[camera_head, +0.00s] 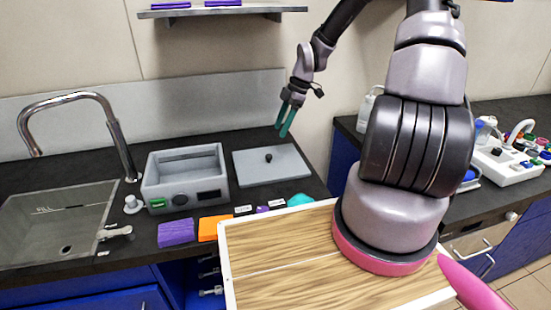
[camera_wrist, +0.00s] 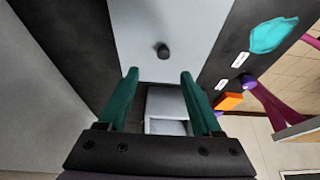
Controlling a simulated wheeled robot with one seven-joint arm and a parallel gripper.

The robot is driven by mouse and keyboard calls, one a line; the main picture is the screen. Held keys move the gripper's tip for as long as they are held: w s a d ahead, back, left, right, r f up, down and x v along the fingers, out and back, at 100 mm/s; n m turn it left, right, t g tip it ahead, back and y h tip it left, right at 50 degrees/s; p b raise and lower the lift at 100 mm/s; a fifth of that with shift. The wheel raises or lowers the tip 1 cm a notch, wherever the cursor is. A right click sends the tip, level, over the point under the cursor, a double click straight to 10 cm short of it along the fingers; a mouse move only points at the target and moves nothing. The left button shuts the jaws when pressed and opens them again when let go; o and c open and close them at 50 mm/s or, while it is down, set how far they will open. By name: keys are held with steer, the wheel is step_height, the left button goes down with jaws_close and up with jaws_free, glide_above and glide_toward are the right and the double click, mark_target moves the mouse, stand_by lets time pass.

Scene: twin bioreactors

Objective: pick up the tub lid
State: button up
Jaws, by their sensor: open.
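The tub lid is a flat grey plate (camera_head: 255,178) with a small black knob (camera_head: 268,157), lying flat on the dark counter to the right of the grey tub (camera_head: 186,197). In the wrist view the lid (camera_wrist: 195,30) fills the upper middle, with its knob (camera_wrist: 162,50) slightly beyond the fingertips. My gripper (camera_head: 282,132) has green fingers, points downward and is apart from the lid, above its back right part. In the wrist view my gripper (camera_wrist: 159,74) is open with nothing held between the fingers. The height above the knob is hard to tell.
A sink (camera_head: 62,225) with a tall faucet (camera_head: 70,97) is at the left. A purple block (camera_head: 176,232), an orange block (camera_head: 211,229) and a teal cloth (camera_head: 300,200) lie along the counter front. A shelf (camera_head: 222,11) hangs on the wall above.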

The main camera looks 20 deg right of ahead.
glide_above(269, 155)
steer(key=d, duration=0.3)
steer(key=f, duration=0.5)
steer(key=shift+w+a, duration=0.15)
steer(key=shift+w, duration=0.05)
steer(key=x, duration=0.4)
steer(key=shift+s+a+f, duration=0.1)
steer(key=shift+s+a, duration=0.15)
steer(key=shift+s, duration=0.1)
steer(key=shift+a+f, duration=0.15)
steer(key=shift+f, duration=0.3)
jaws_close()
